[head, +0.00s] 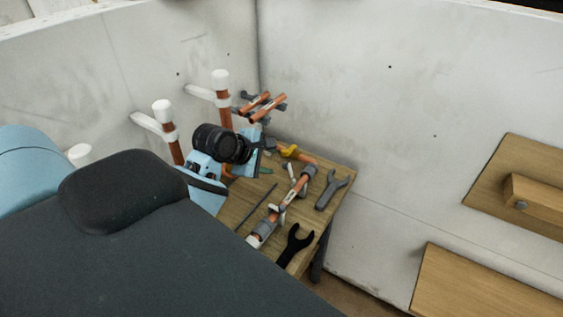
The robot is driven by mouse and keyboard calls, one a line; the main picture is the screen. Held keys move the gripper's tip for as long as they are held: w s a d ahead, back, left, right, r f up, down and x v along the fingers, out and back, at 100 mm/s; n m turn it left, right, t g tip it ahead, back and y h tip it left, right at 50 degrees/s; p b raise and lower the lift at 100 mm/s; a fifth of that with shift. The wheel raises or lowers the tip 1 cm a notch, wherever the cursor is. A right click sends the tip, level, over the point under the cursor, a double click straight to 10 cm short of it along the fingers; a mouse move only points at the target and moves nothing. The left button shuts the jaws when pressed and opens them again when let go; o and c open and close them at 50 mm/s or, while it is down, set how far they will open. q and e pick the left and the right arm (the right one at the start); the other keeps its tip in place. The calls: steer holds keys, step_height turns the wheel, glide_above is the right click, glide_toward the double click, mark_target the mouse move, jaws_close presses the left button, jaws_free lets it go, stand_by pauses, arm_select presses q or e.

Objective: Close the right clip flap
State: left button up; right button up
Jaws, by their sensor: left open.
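Two upright copper pipes with white caps stand by the left wall, each with a white clip on a wall arm. The right clip (207,97) sits at the right pipe (225,117), and the left clip (152,125) sits at the left pipe (177,151). The flaps are too small to tell whether they are open or shut. My left gripper (262,150) is open, to the right of and below the right clip, apart from it, above the back of the wooden bench. Its black wrist hides the lower part of the right pipe. My right gripper is not in view.
The wooden bench (232,209) holds a grey wrench (330,190), a black wrench (296,243), a yellow-handled part (291,152) and copper pipe pieces with fittings. More copper pieces (262,106) hang at the wall corner. Wooden boards (478,285) stand at right.

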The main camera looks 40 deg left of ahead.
mark_target(287, 165)
arm_select(q)
steer(key=shift+x, duration=3.85)
jaws_close()
steer(key=shift+d+r, duration=0.1)
steer(key=shift+d, duration=0.05)
steer(key=y, duration=0.1)
steer(key=d+m+y, duration=0.1)
steer(key=shift+w+d+r+y, duration=0.15)
steer(key=shift+d+r+y, duration=0.1)
steer(key=shift+d+y, duration=0.05)
steer(key=shift+w+d+m+y, duration=0.15)
steer(key=shift+d+m+y, duration=0.8)
steer(key=shift+y, duration=0.45)
